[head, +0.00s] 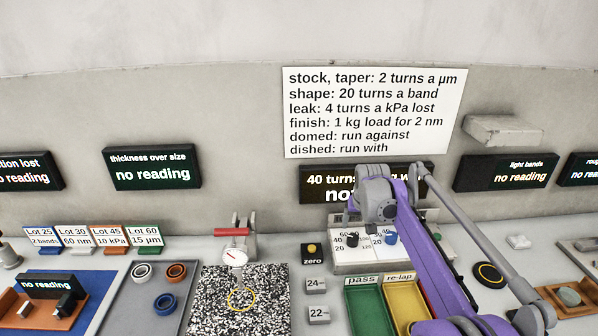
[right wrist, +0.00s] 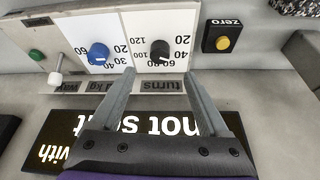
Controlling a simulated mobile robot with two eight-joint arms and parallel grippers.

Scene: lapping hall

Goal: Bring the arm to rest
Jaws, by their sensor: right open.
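My right arm (head: 432,255) is purple and grey and reaches up from the lower right in the head view. Its wrist is above the white control box (head: 355,264). In the right wrist view my right gripper (right wrist: 160,76) is open, with two grey fingers spread and nothing between them. The fingertips point toward the black knob (right wrist: 160,50) on the box. I cannot tell the exact gap, but the fingers do not close on the knob. The blue knob (right wrist: 98,53) is beside it. In the head view the fingers are mostly hidden. My left gripper is not in view.
A wall display (head: 320,184) is partly hidden behind my arm. Green pass (head: 350,307) and yellow re-lap trays sit below the arm. A yellow zero button (head: 312,247), a dial gauge (head: 236,257) and a speckled plate (head: 215,310) are to the left. A black round pad (head: 489,275) is right.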

